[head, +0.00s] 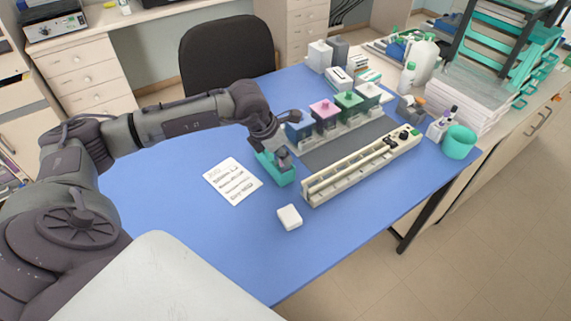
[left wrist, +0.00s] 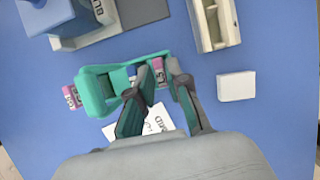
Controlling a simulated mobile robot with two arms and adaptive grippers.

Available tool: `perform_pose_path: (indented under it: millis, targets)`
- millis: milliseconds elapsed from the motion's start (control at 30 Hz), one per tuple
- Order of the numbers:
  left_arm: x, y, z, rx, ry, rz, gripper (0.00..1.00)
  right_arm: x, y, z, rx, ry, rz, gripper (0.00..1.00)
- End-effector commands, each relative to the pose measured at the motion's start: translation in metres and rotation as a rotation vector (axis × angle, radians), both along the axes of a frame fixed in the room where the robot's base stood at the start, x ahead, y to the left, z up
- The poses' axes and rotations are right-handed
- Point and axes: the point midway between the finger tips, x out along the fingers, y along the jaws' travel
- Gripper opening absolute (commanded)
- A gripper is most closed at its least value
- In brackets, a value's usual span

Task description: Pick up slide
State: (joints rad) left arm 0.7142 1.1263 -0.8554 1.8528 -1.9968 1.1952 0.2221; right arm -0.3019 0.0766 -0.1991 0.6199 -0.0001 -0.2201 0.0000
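A teal slide holder (head: 284,179) stands on the blue table below my left gripper (head: 275,148) in the head view. In the left wrist view the holder (left wrist: 94,84) lies just beyond the gripper (left wrist: 155,81). The two fingers are apart, one on each side of a slide with a pink and white label (left wrist: 158,72). I see no clear contact with it. Another pink-labelled slide end (left wrist: 72,97) shows at the holder's left end. The fingers hide part of the holder. My right gripper is not in view.
A white printed sheet (head: 233,181) lies left of the holder, and a small white block (head: 289,217) lies in front. A long cream rack (head: 350,172) stands to the right. Coloured staining jars (head: 325,112) stand behind. The table's front left is clear.

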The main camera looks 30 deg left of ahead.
Motion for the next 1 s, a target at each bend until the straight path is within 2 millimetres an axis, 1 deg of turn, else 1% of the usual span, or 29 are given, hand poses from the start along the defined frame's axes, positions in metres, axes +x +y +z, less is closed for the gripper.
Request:
perform_pose_path:
  millis: [100, 333, 367, 433, 467, 867, 967, 1000]
  targets:
    - [0.003, -0.002, -0.009, 0.001, 0.001, -0.001, 0.17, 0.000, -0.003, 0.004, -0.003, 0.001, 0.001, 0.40]
    - [0.004, -0.001, -0.011, 0.001, 0.000, -0.001, 0.17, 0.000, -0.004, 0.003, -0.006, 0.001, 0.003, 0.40]
    - [0.004, -0.002, -0.011, 0.001, 0.000, -0.001, 0.13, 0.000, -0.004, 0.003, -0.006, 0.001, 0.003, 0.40]
    - [0.004, -0.002, -0.011, 0.001, 0.000, -0.001, 0.02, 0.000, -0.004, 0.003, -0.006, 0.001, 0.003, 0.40]
    - [0.003, -0.002, -0.011, 0.001, 0.000, -0.001, 0.00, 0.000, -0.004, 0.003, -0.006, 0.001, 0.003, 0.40]
    - [0.004, -0.001, -0.010, 0.001, -0.001, -0.001, 0.00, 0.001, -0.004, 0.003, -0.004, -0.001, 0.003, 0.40]
    - [0.004, -0.001, -0.005, 0.001, -0.004, 0.000, 0.00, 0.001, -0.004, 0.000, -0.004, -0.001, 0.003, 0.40]
    - [0.005, -0.002, 0.000, 0.001, -0.006, -0.001, 0.00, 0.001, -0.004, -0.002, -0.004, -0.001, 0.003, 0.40]
